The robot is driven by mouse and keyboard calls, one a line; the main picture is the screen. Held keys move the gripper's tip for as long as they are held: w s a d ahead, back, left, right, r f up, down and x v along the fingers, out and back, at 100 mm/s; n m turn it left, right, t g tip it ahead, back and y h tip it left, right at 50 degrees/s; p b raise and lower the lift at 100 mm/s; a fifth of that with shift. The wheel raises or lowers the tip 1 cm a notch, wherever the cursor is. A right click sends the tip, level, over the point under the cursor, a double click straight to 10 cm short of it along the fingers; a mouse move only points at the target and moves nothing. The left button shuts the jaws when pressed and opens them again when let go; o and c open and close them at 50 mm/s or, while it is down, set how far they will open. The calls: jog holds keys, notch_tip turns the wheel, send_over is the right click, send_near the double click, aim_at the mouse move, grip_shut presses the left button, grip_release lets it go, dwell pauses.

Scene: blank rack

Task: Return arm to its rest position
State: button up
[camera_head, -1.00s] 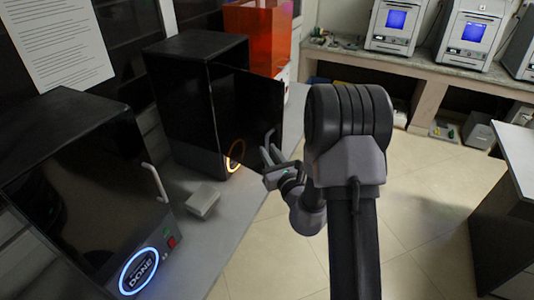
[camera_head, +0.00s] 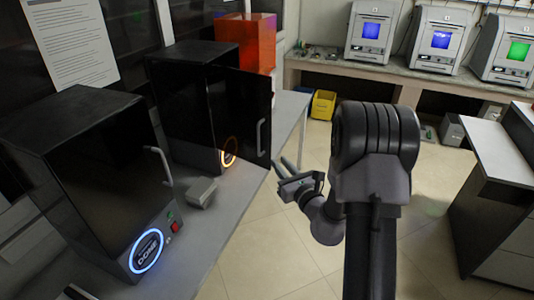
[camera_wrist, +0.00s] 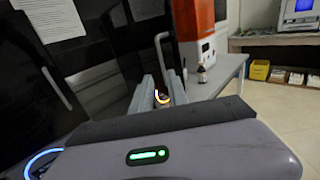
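My gripper (camera_head: 285,166) is in the middle of the head view, held in front of the bench, to the right of the open door (camera_head: 245,112) of the far black machine. In the wrist view, the two fingers (camera_wrist: 165,90) stand apart with nothing between them. My arm is bent at a dark ribbed joint, with the gripper to its left. The gripper appears clear of the door handle (camera_head: 260,137).
The near black machine (camera_head: 85,160) has a blue ring light. A small grey box (camera_head: 202,192) lies on the bench (camera_head: 230,215). The wrist view shows a small bottle (camera_wrist: 201,74). A grey cabinet (camera_head: 500,150) stands right. Open floor (camera_head: 280,245) lies between.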

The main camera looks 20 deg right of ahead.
jog(key=s+a+r+n+g+y+b, duration=0.1)
jog(key=s+a+r+n+g+y, duration=0.2)
jog(key=a, duration=0.4)
jog(key=s+a+r+n+g+y+b, duration=0.1)
jog(key=a+r+n+y, duration=0.1)
jog(key=a+n+y, duration=0.35)
jog(key=s+a+r+n+g+y+b, duration=0.1)
jog(key=s+a+r+n+g+y, duration=0.2)
jog(key=a, duration=0.7)
jog(key=s+a+n+g+b, duration=0.1)
jog(key=s+a+n+g, duration=0.2)
jog(key=s+a+n, duration=0.35)
jog(key=s+f+n+g+h+b, duration=0.2)
jog(key=s+f+n, duration=0.15)
jog(key=s, duration=0.35)
jog(key=s+f+n+g+h+b, duration=0.1)
jog(key=s+f+n+g+h, duration=0.15)
jog(key=s+n, duration=0.35)
jog(key=s+d+n+t+h+b, duration=0.1)
jog(key=s+d+n+t+h, duration=0.1)
jog(key=s+d+n+h, duration=0.2)
jog(key=s+d+h, duration=0.1)
jog(key=d, duration=0.2)
jog(key=shift+d, duration=0.25)
